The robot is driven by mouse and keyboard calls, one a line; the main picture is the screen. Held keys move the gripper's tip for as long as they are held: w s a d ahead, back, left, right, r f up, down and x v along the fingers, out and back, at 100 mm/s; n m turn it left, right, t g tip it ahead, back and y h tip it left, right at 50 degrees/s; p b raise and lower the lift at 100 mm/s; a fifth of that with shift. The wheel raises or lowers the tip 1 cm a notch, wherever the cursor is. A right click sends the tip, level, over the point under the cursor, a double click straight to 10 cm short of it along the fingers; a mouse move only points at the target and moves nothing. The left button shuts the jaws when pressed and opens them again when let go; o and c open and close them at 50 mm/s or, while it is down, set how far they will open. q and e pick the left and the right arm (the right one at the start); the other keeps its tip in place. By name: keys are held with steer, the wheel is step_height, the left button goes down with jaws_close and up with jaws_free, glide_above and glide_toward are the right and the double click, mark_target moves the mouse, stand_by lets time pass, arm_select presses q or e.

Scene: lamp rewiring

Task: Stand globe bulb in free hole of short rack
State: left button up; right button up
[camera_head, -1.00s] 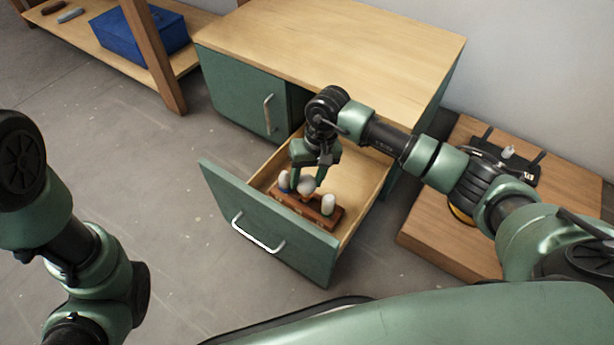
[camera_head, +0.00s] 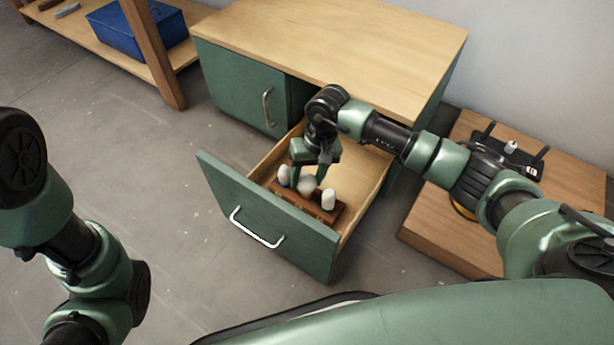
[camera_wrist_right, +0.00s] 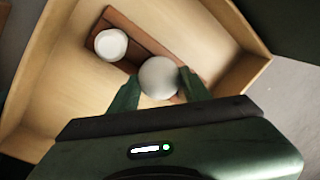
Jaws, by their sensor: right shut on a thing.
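The short rack (camera_head: 313,207) is a brown wooden strip lying in the open drawer; it also shows in the right wrist view (camera_wrist_right: 131,31). My right gripper (camera_head: 308,182) points down over its middle and is shut on the white globe bulb (camera_head: 307,185). The globe also shows between the fingers in the right wrist view (camera_wrist_right: 158,77). Its lower end is hidden, so I cannot tell whether it sits in a hole. A white bulb (camera_head: 328,199) stands at the rack's right end, and another (camera_head: 283,176) at its left end. My left gripper is out of view.
The drawer (camera_head: 262,222) is pulled out of a green cabinet (camera_head: 240,83) with a wooden top. Its walls stand close around the rack. A low wooden platform (camera_head: 430,232) with a dark device is at right. A shelf with a blue box (camera_head: 135,32) is at back left.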

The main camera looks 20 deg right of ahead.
steer(key=shift+f, duration=0.1)
steer(key=o, duration=1.5)
steer(key=shift+c, duration=0.2)
